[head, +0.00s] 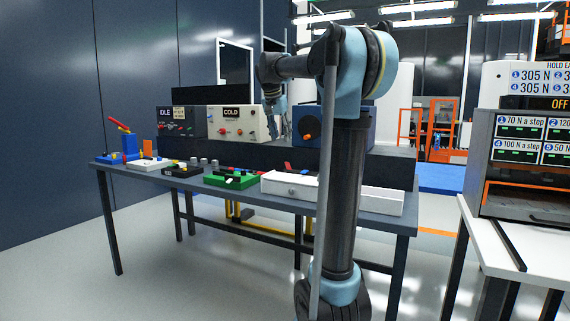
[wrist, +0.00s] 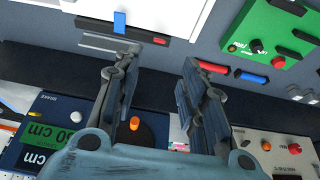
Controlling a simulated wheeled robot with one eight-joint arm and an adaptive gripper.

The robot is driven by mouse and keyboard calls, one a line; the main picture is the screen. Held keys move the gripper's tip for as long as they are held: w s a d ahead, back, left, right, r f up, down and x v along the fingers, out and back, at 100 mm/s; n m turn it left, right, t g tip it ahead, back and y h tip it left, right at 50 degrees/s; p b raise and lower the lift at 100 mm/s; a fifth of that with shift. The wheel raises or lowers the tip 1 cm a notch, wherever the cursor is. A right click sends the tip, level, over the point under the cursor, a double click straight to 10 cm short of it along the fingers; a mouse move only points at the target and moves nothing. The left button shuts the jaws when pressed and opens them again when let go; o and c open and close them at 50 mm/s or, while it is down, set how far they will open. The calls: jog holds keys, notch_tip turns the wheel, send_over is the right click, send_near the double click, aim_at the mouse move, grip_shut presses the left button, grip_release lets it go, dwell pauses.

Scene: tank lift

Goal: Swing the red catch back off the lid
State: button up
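A small red piece (wrist: 164,40), which looks like the catch, lies at the edge of a white box (wrist: 178,20) at the top of the wrist view. A blue tab (wrist: 120,22) stands to its left. In the head view a red piece (head: 288,167) shows at the back of the white box (head: 290,185). I cannot tell whether the red piece lies over the lid. My gripper (wrist: 158,62) is open and empty, its fingers wide apart, with the red piece beyond the tips. In the head view my gripper (head: 272,112) is small and hangs above the bench.
A green box (wrist: 262,35) stands beside the white box, with red (wrist: 212,67) and blue (wrist: 255,78) rods near it. A dark blue box with an orange knob (wrist: 134,124) stands behind. The bench (head: 140,177) holds several other devices at its left.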

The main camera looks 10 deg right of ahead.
aim_at(288, 165)
jog(key=x, duration=1.3)
jog(key=shift+s+f, duration=0.1)
jog(key=shift+f, duration=0.05)
grip_shut()
